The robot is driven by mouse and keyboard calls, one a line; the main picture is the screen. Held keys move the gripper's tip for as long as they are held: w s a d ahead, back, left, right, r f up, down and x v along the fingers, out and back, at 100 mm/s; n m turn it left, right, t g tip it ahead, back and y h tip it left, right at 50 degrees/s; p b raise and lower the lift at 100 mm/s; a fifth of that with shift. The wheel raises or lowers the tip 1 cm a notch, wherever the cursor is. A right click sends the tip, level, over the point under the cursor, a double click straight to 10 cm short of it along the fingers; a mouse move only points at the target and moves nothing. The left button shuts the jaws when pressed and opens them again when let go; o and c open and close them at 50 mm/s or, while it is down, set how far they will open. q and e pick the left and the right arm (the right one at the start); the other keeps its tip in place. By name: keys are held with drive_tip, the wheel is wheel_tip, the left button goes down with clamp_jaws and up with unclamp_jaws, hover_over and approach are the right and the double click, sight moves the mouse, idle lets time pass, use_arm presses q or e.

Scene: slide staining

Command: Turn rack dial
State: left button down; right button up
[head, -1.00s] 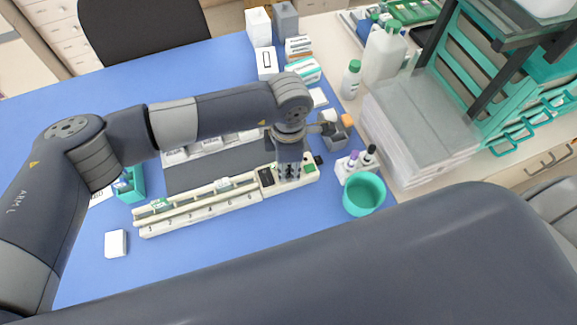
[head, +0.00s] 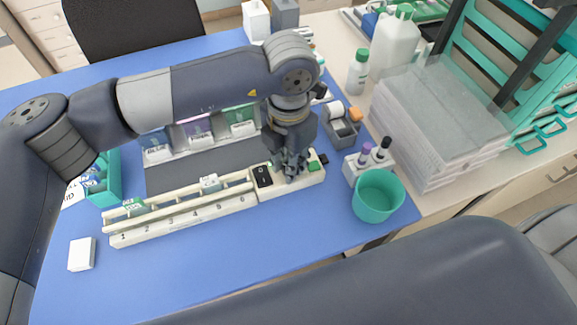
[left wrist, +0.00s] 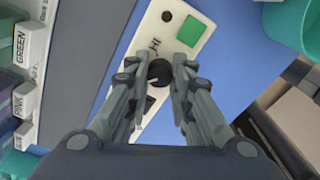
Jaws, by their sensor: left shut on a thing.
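The staining rack (head: 185,213) is a long cream strip with numbered slots, lying on the blue mat. Its control end at the right has a black rocker switch (head: 263,176) and a green button (head: 313,166). In the left wrist view the dial (left wrist: 158,73) is a round black knob with a pale pointer line, between the fingers. My left gripper (head: 291,172) points down over the control end, and its fingers (left wrist: 158,76) are shut on the dial from both sides. The green button (left wrist: 191,30) lies just beyond them. My right gripper is not in view.
A teal cup (head: 378,197) and a small white holder with bottles (head: 366,165) stand right of the control end. Stain boxes (head: 197,132) stand behind the rack. A white block (head: 82,254) lies at front left. Blue mat in front is clear.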

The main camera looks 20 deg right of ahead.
use_arm(q)
drive_tip(key=shift+r, duration=0.1)
idle(0.3)
drive_tip(key=c, duration=1.4)
unclamp_jaws()
drive_tip(key=shift+o, duration=0.2)
wheel_tip(320, 180, up, 12)
